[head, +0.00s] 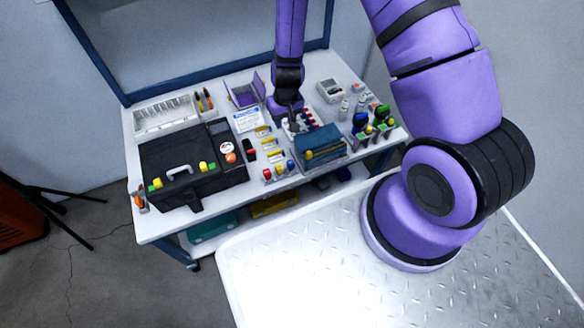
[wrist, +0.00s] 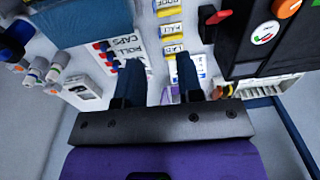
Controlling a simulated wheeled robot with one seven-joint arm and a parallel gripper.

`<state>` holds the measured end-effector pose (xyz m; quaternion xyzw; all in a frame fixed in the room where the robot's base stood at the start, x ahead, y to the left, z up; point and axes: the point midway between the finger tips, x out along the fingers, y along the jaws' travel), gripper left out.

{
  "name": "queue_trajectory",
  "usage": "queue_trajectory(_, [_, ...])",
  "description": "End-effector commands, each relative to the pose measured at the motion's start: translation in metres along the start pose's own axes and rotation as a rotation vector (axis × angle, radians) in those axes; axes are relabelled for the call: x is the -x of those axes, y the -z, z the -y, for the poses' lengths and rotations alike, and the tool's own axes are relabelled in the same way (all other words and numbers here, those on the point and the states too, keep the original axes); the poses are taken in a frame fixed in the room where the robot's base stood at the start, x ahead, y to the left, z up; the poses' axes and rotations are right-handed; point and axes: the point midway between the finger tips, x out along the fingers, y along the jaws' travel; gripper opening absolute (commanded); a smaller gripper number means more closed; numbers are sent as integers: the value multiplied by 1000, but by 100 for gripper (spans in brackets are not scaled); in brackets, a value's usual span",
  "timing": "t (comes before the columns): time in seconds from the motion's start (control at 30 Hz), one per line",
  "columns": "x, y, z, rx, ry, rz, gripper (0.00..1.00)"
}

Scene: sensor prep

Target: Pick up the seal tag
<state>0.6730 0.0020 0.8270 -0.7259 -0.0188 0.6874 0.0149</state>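My gripper (wrist: 158,62) points down over the table with its two dark fingers apart and nothing visible between them. It also shows in the head view (head: 291,112), at the back middle of the table, beside the caps board. Small yellow tags on printed white cards lie in a row; one yellow tag (wrist: 172,28) is just beyond the fingertips in the wrist view, and the row also shows in the head view (head: 268,142). I cannot tell surely which piece is the seal tag.
A black case (head: 190,150) with a handle stands at the left. A white board (wrist: 122,46) with red and blue caps is left of the fingers. A teal box (head: 320,142) sits at the front middle. Bottles (head: 343,108) and a white meter (head: 330,90) stand right.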

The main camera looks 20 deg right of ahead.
Motion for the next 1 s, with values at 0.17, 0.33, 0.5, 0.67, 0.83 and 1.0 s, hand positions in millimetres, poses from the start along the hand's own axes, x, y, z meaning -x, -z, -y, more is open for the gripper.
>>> queue_trajectory(0.17, [-52, -23, -4, -4, -30, 40, 34])
queue_trajectory(0.33, [-74, -34, -6, -5, -45, 53, 34])
queue_trajectory(0.5, [-88, -36, -7, -6, -48, 56, 34])
queue_trajectory(0.67, [-109, -38, -8, -8, -48, 58, 34])
queue_trajectory(0.83, [-127, -38, -9, -6, -47, 56, 34])
queue_trajectory(1.0, [-134, -39, -9, -6, -47, 56, 34])
